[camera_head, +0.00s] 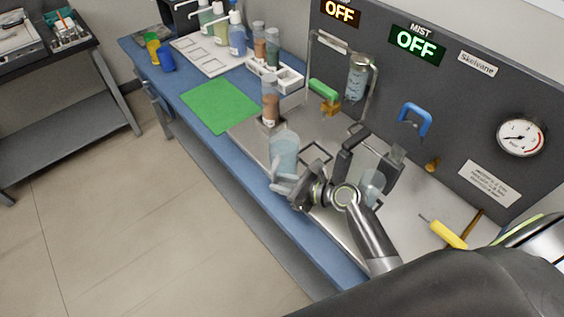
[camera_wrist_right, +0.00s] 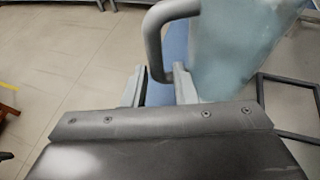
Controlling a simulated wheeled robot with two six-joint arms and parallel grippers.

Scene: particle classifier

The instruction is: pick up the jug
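The jug (camera_head: 285,147) is a translucent pale-blue vessel. It stands near the front edge of the bench, at the metal tray. In the right wrist view its body (camera_wrist_right: 232,45) fills the upper right, and its grey curved handle (camera_wrist_right: 154,40) comes down towards the fingers. My right gripper (camera_head: 284,185) is at the near side of the jug. In the right wrist view its two fingers (camera_wrist_right: 158,88) are apart, with the handle's lower end showing between them and gaps beside it. My left gripper is not in view.
A square wire frame (camera_wrist_right: 285,105) is right of the jug. A bottle with brown contents (camera_head: 270,100) stands just behind it. A green mat (camera_head: 220,105) lies to the left. The panel (camera_head: 450,110) with OFF displays closes off the back. A yellow-handled tool (camera_head: 449,234) lies at right.

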